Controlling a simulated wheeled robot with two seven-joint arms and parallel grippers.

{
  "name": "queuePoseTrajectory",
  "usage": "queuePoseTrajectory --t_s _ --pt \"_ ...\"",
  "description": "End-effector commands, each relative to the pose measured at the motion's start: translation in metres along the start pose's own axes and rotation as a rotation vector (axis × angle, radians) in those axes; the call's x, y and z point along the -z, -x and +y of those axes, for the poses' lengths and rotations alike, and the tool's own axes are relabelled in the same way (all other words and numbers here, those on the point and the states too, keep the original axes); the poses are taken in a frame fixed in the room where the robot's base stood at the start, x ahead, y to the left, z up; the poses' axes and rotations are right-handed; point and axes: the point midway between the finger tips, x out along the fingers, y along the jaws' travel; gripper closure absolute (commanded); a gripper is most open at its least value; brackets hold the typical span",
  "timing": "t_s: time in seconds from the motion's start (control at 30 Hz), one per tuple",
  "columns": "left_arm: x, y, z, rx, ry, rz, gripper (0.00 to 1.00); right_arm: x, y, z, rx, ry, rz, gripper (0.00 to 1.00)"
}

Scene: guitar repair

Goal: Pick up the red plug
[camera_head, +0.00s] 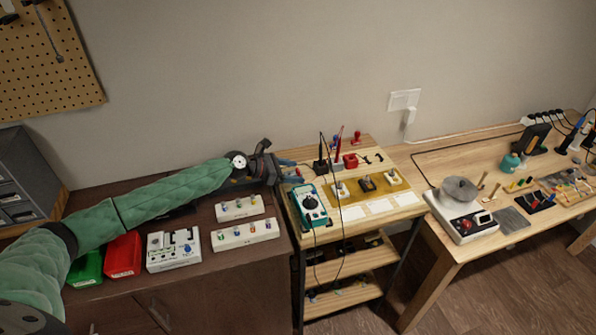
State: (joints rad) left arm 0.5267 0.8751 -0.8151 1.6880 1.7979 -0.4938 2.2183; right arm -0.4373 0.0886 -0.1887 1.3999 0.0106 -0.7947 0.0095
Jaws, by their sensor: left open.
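A small red piece (356,138), which may be the red plug, stands at the back right of the small wooden cart top (320,157). A red block (350,161) sits nearer the middle of that top. The pieces are too small to tell which one is the plug. My left gripper (297,171) is open over the cart's back left corner, left of both red pieces and apart from them. No object shows between its fingers. My right gripper is not in view.
A teal multimeter (309,206) with dark leads lies at the cart's front left. A yellow mat (353,205) holds small parts. Black and red upright tools (321,164) stand between my left gripper and the red pieces. A wooden workbench (452,190) lies to the right.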

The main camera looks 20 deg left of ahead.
Motion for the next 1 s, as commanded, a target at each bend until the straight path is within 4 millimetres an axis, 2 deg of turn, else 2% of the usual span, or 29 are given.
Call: queuePoseTrajectory --t_s 0.2,0.43,0.83,0.97,1.0 --pt "0.000 0.000 0.000 0.000 0.000 0.000 0.33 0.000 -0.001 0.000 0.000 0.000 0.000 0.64" --pt "0.000 0.000 0.000 0.000 0.000 0.000 0.77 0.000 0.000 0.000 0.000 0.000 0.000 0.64" --pt "-0.001 0.001 0.000 0.000 -0.001 0.000 0.78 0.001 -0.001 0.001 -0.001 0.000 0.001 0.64" --pt "-0.011 0.004 0.001 0.000 -0.002 0.000 0.78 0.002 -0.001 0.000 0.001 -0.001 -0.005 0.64" --pt "-0.016 0.006 0.001 0.000 -0.003 -0.001 0.78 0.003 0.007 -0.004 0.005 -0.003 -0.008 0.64"
